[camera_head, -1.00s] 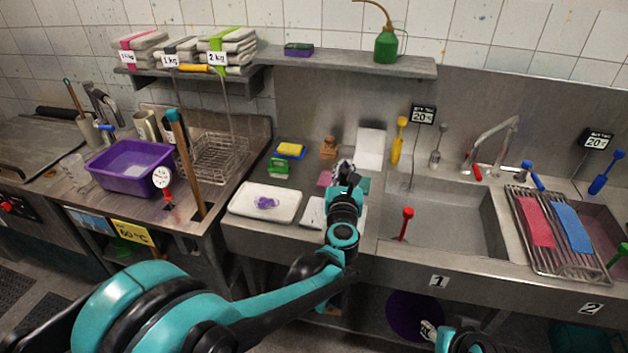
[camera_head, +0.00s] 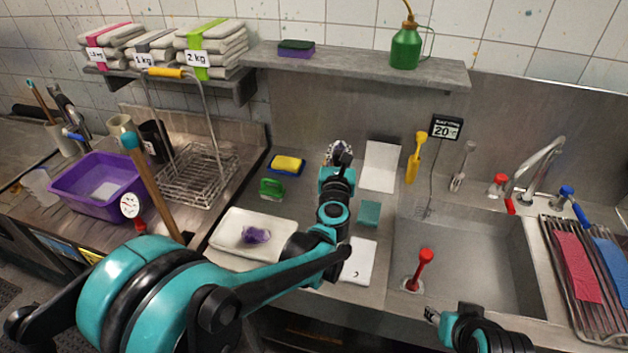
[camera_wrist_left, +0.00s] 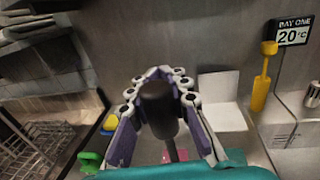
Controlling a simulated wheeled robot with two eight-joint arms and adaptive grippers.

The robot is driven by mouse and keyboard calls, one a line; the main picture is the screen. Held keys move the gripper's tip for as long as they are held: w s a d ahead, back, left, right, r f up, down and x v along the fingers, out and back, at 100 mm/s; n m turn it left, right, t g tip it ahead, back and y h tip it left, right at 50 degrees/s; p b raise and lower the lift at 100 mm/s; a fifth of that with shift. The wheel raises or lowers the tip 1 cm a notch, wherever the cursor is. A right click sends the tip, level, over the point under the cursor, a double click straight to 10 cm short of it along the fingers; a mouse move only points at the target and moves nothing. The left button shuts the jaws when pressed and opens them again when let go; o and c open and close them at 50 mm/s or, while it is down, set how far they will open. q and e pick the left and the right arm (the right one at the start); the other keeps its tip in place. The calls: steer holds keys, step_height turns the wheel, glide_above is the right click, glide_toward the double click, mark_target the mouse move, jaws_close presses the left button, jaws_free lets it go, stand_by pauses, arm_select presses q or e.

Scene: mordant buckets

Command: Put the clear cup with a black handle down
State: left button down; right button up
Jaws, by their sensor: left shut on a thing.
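My left gripper (camera_head: 340,152) is over the back of the counter left of the sink. In the left wrist view its fingers (camera_wrist_left: 158,95) are shut around a black handle (camera_wrist_left: 157,98), seen from its end, with a thin dark shaft below. The clear cup part is not visible; the handle and gripper hide what is under it. My right gripper (camera_head: 432,315) is low at the right, in front of the sink; its jaws are too small to read.
A white tray (camera_head: 225,232) with a purple item, a green brush (camera_head: 271,188), a yellow sponge (camera_head: 287,163) and a teal cloth (camera_head: 369,213) lie around the arm. A white panel (camera_head: 380,167) leans at the back. The sink (camera_head: 470,245) is at right.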

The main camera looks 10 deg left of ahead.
arm_select(q)
steer(key=w+a+f+b, duration=0.1)
steer(key=a+f+b, duration=0.3)
steer(key=a+f, duration=0.3)
steer(key=shift+w+a+f, duration=0.15)
steer(key=shift+w+f, duration=0.1)
steer(key=shift+f, duration=0.55)
steer(key=c, duration=1.9)
jaws_free()
steer(key=shift+f+b, duration=0.15)
steer(key=shift+b, duration=0.15)
steer(key=o, duration=0.5)
